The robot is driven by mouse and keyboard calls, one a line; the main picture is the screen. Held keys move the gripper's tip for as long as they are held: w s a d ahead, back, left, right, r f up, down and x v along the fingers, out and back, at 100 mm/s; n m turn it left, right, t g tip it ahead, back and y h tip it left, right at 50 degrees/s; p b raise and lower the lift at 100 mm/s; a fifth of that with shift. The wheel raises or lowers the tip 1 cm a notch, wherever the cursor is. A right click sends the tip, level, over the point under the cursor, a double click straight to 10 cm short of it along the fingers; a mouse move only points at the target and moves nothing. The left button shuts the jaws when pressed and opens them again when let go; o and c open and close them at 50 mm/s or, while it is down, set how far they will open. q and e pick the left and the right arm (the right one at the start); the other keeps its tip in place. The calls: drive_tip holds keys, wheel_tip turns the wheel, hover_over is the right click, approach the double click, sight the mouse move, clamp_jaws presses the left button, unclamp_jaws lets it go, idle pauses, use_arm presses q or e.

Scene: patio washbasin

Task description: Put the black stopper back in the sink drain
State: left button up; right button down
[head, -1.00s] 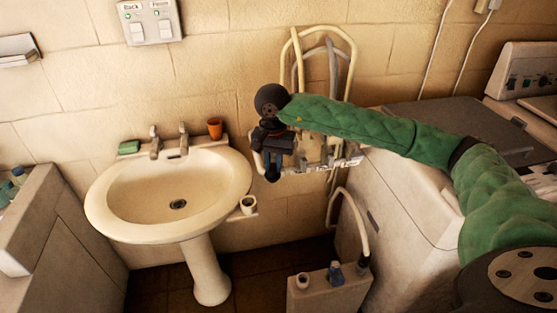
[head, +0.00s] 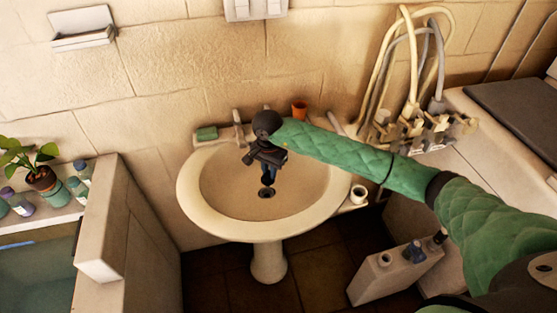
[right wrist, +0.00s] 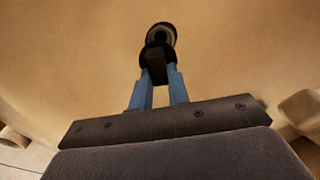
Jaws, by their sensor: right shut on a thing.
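The white sink (head: 192,190) stands on a pedestal against the wall, with its dark round drain (head: 266,194) in the bowl's floor. My right gripper (head: 268,176) points down over the bowl. Its blue fingers are shut on the small black stopper (head: 268,181), just above the drain in the head view. In the right wrist view the stopper (right wrist: 157,52) is between the fingertips (right wrist: 159,74), and the drain (right wrist: 160,33) shows partly behind it. I cannot tell how large the gap is. My left gripper is not in view.
Taps (head: 238,133), a green soap (head: 206,133) and an orange cup (head: 299,109) sit at the sink's back rim. A small white cup (head: 358,194) is at its right. A low wall with a plant (head: 41,177) and bottles stands left.

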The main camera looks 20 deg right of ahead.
sight(268, 182)
drive_tip(key=shift+w+a+f, duration=0.1)
drive_tip(key=shift+a+f, duration=0.2)
drive_tip(key=shift+f, duration=0.05)
drive_tip(key=shift+f+b, duration=0.4)
drive_tip(key=shift+f, duration=2.25)
use_arm(q)
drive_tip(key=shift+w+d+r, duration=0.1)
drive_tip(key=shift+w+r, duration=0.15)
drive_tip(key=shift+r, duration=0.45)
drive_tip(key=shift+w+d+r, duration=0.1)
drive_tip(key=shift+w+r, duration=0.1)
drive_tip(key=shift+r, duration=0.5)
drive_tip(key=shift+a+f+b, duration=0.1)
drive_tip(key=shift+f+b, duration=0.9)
drive_tip(key=shift+b, duration=0.2)
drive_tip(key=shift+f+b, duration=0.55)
use_arm(e)
drive_tip(key=shift+f, duration=0.6)
drive_tip(key=c, duration=1.6)
unclamp_jaws()
